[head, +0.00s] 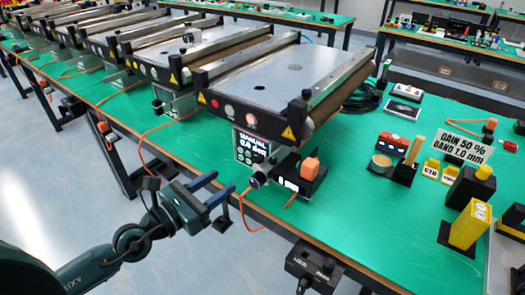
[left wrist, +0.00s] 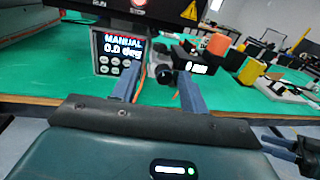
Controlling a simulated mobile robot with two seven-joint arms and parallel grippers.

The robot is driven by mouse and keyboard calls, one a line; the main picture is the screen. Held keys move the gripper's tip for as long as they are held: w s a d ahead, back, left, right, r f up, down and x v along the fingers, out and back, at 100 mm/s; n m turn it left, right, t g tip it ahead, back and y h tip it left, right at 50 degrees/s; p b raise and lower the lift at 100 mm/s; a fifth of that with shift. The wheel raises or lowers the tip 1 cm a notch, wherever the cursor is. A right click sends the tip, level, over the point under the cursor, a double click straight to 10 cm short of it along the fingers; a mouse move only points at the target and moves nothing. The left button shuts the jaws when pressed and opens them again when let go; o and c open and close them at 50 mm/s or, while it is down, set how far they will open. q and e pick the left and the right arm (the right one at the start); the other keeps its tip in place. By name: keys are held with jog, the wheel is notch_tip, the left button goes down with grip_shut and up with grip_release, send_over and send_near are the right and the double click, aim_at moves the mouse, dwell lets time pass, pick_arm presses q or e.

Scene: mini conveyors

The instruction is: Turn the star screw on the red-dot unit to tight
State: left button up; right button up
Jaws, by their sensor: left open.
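The nearest mini conveyor (head: 268,82) has a small red dot (head: 201,98) on its black side plate. Below its front corner hangs a display box (head: 250,148), which reads MANUAL 0.0 deg in the left wrist view (left wrist: 123,50). A dark star-shaped screw (head: 258,180) sits low beside the display, on a block near an orange part (head: 309,168). In the left wrist view the screw (left wrist: 166,77) shows between my fingers, beyond their tips. My left gripper (head: 225,181) is open and empty, just left of the screw and apart from it.
An orange cable (head: 240,205) hangs near the table edge beside my gripper. More conveyors (head: 150,45) stand in a row behind. A black box (head: 312,268) is mounted under the front edge. A yellow block (head: 470,225) and a sign (head: 466,146) stand at right.

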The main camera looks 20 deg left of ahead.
aim_at(255, 160)
pick_arm(q)
jog(key=p+x, duration=0.2)
jog(key=x, duration=1.1)
jog(key=shift+d, duration=0.15)
